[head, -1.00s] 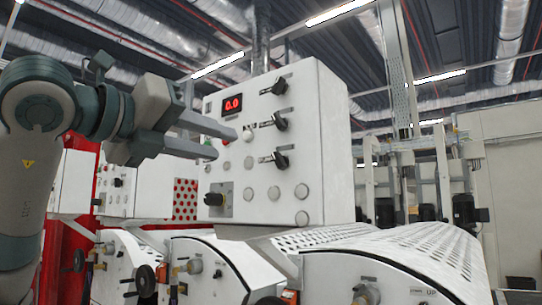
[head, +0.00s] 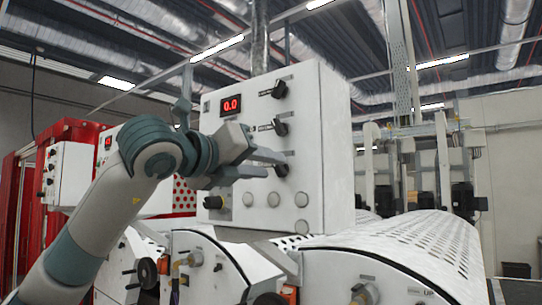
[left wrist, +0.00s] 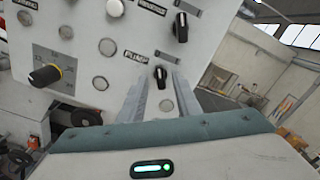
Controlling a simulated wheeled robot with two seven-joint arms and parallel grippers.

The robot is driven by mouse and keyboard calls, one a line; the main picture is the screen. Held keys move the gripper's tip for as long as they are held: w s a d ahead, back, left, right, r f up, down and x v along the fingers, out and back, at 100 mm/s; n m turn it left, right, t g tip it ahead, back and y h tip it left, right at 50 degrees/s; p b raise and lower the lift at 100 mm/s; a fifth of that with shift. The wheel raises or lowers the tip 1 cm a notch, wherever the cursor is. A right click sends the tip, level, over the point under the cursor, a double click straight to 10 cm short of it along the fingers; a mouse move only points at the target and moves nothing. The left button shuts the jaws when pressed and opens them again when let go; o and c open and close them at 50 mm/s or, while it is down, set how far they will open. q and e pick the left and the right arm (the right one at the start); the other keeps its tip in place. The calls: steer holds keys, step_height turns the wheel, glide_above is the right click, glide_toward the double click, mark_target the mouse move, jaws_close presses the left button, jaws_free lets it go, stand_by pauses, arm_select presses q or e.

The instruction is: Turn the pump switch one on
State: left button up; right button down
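The black pump switch (head: 282,169) is the lowest of three rotary switches on the white control box's front. In the left wrist view a black knob (left wrist: 160,73) sits beside a label reading PUMP, pointing roughly downward. My left gripper (head: 277,164) is at the panel front, at this switch's height. In the left wrist view its two fingers (left wrist: 160,87) are apart, with the knob showing between their tips. I cannot tell whether they touch it. In the head view the gripper partly covers the switch's surroundings. My right gripper is not in view.
The white control box (head: 300,110) has a red display (head: 232,105), two more black switches (head: 279,89) (head: 280,127) above, and round buttons below. A black dial (left wrist: 45,75) is at the lower left. Perforated white roller covers (head: 420,240) lie below right.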

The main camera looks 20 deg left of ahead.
arm_select(q)
steer(key=shift+p+x, duration=0.3)
steer(key=shift+x, duration=0.75)
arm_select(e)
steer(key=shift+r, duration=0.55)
arm_select(q)
steer(key=shift+c, duration=0.2)
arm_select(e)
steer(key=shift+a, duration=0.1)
arm_select(q)
jaws_close()
